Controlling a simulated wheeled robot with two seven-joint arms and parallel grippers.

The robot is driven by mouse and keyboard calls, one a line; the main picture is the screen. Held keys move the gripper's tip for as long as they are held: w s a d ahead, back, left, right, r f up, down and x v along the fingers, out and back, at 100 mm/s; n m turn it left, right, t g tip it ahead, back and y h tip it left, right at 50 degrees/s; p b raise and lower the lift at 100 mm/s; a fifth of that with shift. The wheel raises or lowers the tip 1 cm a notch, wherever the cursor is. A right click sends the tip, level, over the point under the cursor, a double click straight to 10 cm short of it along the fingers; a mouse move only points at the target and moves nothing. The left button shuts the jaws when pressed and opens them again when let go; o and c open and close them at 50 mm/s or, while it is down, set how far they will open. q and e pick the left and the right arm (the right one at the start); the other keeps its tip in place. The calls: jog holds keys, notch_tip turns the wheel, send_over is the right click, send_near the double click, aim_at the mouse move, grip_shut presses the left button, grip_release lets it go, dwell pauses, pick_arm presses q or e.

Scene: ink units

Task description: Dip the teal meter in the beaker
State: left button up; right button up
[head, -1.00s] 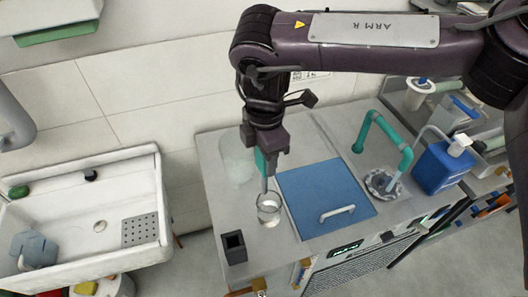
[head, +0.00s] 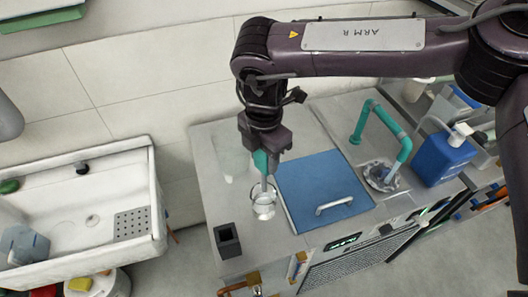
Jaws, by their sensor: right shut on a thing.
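The teal meter (head: 260,161) is upright in my right gripper (head: 265,155), which is shut on it. The meter's pale lower probe points down to the glass beaker (head: 263,207). The probe's lower end reaches the beaker's opening and seems to be inside the rim; how deep it sits is hard to tell. The beaker is clear, with some liquid showing, and stands on the grey counter (head: 287,243) left of the blue lid. My left gripper is not in view.
A dark square holder (head: 227,241) stands left of and in front of the beaker. The blue lid (head: 320,185) with a white handle lies to the right. Farther right are a teal tap (head: 385,130) and a blue bottle (head: 441,157). A white sink (head: 95,220) is at the left.

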aim_at(264, 178)
jog(key=shift+f+b, duration=2.55)
jog(key=shift+f, duration=1.6)
notch_tip(264, 178, up, 12)
jog(key=p, duration=0.8)
